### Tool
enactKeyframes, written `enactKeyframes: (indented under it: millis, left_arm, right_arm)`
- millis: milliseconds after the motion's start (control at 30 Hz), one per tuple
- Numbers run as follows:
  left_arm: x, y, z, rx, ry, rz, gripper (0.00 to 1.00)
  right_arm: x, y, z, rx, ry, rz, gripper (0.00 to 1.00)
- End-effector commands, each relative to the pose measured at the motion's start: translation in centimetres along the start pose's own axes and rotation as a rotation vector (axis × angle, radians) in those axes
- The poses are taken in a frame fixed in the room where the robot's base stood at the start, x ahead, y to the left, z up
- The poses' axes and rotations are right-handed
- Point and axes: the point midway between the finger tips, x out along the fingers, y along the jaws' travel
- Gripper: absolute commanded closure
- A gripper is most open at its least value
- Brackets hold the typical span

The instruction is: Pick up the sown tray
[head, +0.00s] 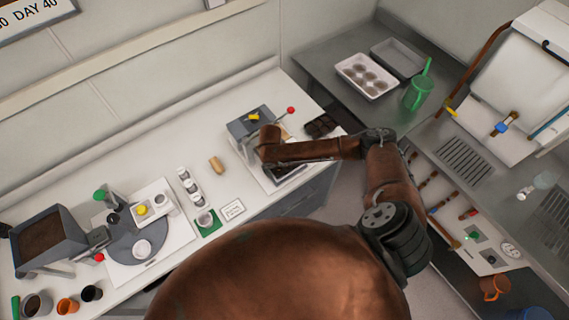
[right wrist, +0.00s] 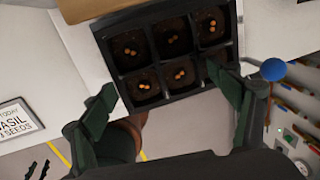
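The sown tray is a black tray (right wrist: 125,35) with six cells of dark soil and a few orange-tan seeds in each visible cell. In the right wrist view it lies straight ahead of my right gripper (right wrist: 172,95), whose two fingers are spread wide, near its left and right edges. I cannot tell whether they touch it. In the head view my right gripper (head: 274,162) is over the right end of the white counter, partly hidden by my arm. A dark tray (head: 290,173) shows partly beneath it. My left gripper is out of view.
A grey device (head: 244,123) with a yellow part and a red-knobbed lever (head: 291,110) stand just behind. Another dark tray (head: 320,125) sits near the counter's right edge. A card (head: 232,210) and bottles stand left.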

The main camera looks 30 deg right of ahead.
Motion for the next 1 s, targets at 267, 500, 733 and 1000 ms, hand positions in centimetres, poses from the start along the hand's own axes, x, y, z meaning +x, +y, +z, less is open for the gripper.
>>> enactKeyframes:
  millis: [267,500,733,1000]
  left_arm:
    - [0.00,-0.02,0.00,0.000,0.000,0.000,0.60]
    - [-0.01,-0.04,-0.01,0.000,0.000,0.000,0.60]
    - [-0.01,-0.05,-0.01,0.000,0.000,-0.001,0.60]
    - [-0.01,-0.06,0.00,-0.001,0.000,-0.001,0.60]
  right_arm:
    - [-0.03,-0.02,0.00,0.000,0.000,0.000,0.39]
    - [-0.03,0.00,0.00,0.000,0.000,0.000,0.56]
    - [-0.03,0.01,-0.01,0.000,0.000,0.001,0.72]
    - [-0.07,0.01,0.05,0.000,-0.001,0.001,0.78]
